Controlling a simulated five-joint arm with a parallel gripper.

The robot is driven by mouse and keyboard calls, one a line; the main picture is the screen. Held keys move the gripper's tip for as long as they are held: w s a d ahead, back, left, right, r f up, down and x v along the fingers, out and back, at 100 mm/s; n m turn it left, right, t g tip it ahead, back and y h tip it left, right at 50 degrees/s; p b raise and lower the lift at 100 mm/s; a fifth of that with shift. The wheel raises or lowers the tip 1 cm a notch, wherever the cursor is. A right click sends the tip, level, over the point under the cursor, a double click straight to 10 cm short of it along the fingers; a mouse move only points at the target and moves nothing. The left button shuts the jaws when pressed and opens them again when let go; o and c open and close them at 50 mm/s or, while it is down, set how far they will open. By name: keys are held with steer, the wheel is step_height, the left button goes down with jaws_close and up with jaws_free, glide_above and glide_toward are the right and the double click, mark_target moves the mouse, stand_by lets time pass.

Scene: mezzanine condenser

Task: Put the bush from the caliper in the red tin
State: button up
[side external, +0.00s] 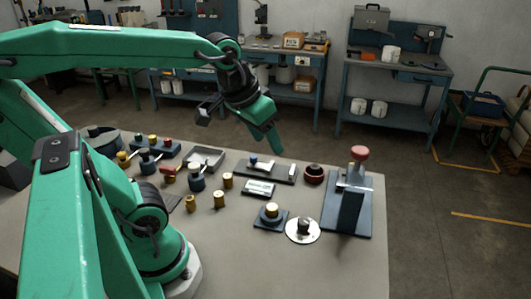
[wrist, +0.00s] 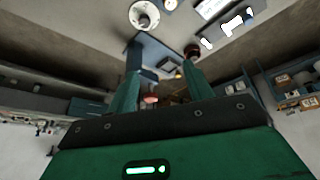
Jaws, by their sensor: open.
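I cannot make out a bush there. My gripper (side external: 270,142) is open and empty, raised above the back edge, apart from tin and board; its fingers frame the wrist view (wrist: 162,68).
A press with a red knob (side external: 359,154) stands at the right. In front are a dark block with a brass piece (side external: 271,211) and a pale disc (side external: 302,236). Several brass cylinders (side external: 228,181) and a grey tray (side external: 204,160) lie left. The front right bench is clear.

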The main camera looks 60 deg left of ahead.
steer(key=shift+m+t, duration=0.4)
steer(key=shift+m, duration=0.5)
steer(key=shift+s+d+f, duration=0.2)
steer(key=shift+s+f, duration=0.1)
steer(key=shift+s, duration=0.4)
steer(key=shift+s+d+f, duration=0.15)
steer(key=shift+s+f, duration=0.2)
steer(key=shift+s, duration=0.4)
steer(key=shift+s+d+f, duration=0.2)
steer(key=shift+s+f, duration=0.1)
steer(key=shift+s, duration=0.4)
